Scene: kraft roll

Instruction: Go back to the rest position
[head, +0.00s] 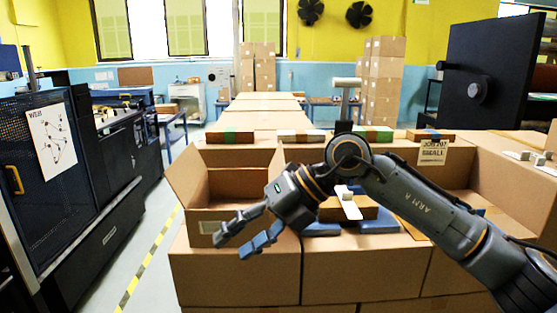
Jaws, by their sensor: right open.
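My right gripper (247,235) reaches in from the right on a dark grey arm. Its two blue-grey fingers point left and down and are apart, with nothing between them. It is in front of the right side of an open cardboard box (222,215) and above the front row of cartons. Part of the box front is hidden behind the gripper. My left gripper does not show in the head view.
Closed cartons (245,278) form a waist-high stack in front of me. A kraft-coloured block (378,213) with white and blue pieces lies behind my right arm. A dark machine (60,180) stands at the left. The floor beside the yellow-striped line (146,262) is clear.

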